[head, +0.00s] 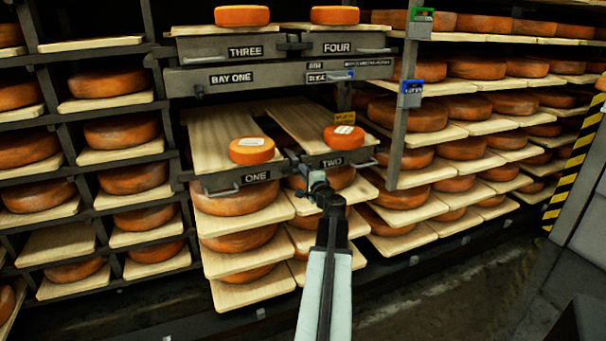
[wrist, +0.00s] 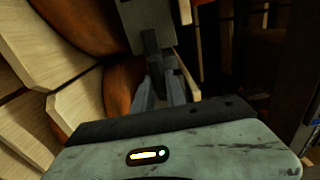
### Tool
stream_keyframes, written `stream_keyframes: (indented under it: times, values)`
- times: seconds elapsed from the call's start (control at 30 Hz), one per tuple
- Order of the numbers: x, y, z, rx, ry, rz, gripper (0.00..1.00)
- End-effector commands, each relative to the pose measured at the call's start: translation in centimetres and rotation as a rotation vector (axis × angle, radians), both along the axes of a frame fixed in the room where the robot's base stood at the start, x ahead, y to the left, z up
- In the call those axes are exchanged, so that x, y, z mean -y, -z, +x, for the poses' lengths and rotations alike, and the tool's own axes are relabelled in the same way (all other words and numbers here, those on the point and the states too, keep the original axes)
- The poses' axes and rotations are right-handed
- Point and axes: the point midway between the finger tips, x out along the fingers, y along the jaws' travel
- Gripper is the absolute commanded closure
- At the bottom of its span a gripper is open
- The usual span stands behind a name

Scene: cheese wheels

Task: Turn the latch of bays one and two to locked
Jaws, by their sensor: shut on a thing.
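Bay one (head: 257,177) and bay two (head: 333,162) are side-by-side pull-out boards with dark labelled fronts, each bearing a small orange cheese with a pale label. My gripper (head: 305,172) is at the seam between the two fronts and covers most of the latch there. In the wrist view my gripper's grey fingers (wrist: 160,93) are closed around a dark bar, the latch handle (wrist: 151,45), in front of a grey plate (wrist: 133,22). I cannot tell which way the latch is turned.
Bays three (head: 246,51) and four (head: 337,48) sit above, with their own dark latch (head: 293,44) between them. A dark post (head: 402,130) with green and blue tags stands right. Cheese shelves surround the bays.

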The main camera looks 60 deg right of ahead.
Motion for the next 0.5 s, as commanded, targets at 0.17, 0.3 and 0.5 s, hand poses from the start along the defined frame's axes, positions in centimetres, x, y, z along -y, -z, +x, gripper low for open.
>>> stream_keyframes:
  times: [0.17,0.3,0.5]
  values:
    - [0.01,-0.14,0.33,0.007,-0.004,0.005,0.62]
    - [0.01,-0.09,0.2,0.005,-0.002,0.003,0.62]
    - [-0.1,-0.05,-0.07,0.003,-0.001,0.002,0.62]
